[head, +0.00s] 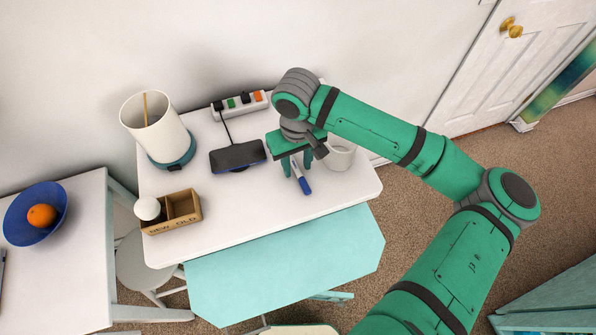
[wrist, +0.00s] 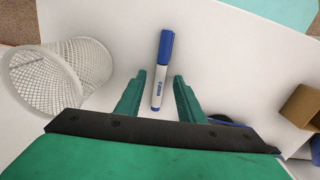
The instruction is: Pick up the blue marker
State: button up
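The blue marker (head: 303,181), white with a blue cap, lies on the white table (head: 240,210). In the wrist view the marker (wrist: 162,68) points away from my gripper, its blue cap at the far end. My gripper (wrist: 160,80) is open, with one green finger on each side of the marker's near end and a gap to each. In the head view my gripper (head: 296,168) is over the table and hides part of the marker. I cannot tell how high the fingers are above the tabletop.
A black device (head: 238,157), a wooden box (head: 172,212), a lamp (head: 157,130) and a power strip (head: 240,104) are on the table. The table's front is clear.

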jog(key=shift+f, duration=0.2)
grip_shut()
jog(key=shift+r, duration=0.15)
